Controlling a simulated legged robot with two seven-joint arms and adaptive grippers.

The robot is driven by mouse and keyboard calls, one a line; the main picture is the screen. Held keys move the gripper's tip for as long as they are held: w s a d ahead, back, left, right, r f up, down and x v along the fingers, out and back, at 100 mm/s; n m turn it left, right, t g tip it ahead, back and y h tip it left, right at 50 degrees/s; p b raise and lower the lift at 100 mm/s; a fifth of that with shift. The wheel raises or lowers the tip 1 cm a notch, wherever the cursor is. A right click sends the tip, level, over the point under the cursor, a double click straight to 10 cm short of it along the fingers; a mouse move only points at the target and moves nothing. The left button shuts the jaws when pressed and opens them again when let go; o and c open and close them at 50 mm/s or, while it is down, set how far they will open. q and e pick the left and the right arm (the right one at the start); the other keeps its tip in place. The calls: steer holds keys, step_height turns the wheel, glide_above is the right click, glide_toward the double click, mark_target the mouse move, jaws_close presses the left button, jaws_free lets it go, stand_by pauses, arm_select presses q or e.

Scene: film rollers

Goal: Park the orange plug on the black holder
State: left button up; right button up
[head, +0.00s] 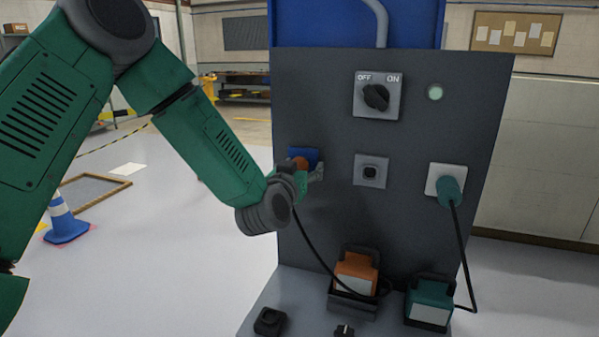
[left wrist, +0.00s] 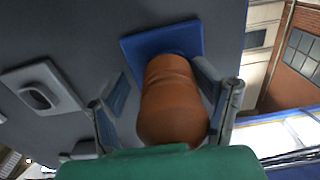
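The orange plug (head: 301,163) sits in a blue socket plate (head: 311,155) on the left side of the dark panel. In the left wrist view the plug (left wrist: 172,100) points out from the blue plate (left wrist: 135,48). My left gripper (head: 308,175) is at the plug, with one finger on each side. The wrist view shows a gap between the plug and the left finger, so the gripper (left wrist: 162,92) looks open around it. A black fitting on a grey plate (head: 370,171) is mid-panel; another black block (head: 270,321) is on the base. I cannot tell which is the holder. My right gripper is not in view.
A teal plug (head: 449,190) is in a white plate at right. A black OFF/ON knob (head: 376,97) and a pale green lamp (head: 435,93) are above. An orange box (head: 356,273) and a teal box (head: 430,300) stand below, with black cables. A blue cone (head: 63,222) stands left.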

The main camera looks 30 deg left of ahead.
arm_select(q)
steer(key=shift+d, duration=0.15)
steer(key=shift+s+a+f, duration=0.1)
steer(key=shift+a, duration=0.4)
steer(key=shift+s+a+f, duration=0.1)
steer(key=shift+a, duration=0.35)
steer(key=shift+d, duration=0.1)
steer(key=shift+d+r, duration=0.1)
steer(key=shift+d, duration=0.05)
jaws_close()
steer(key=shift+s, duration=0.1)
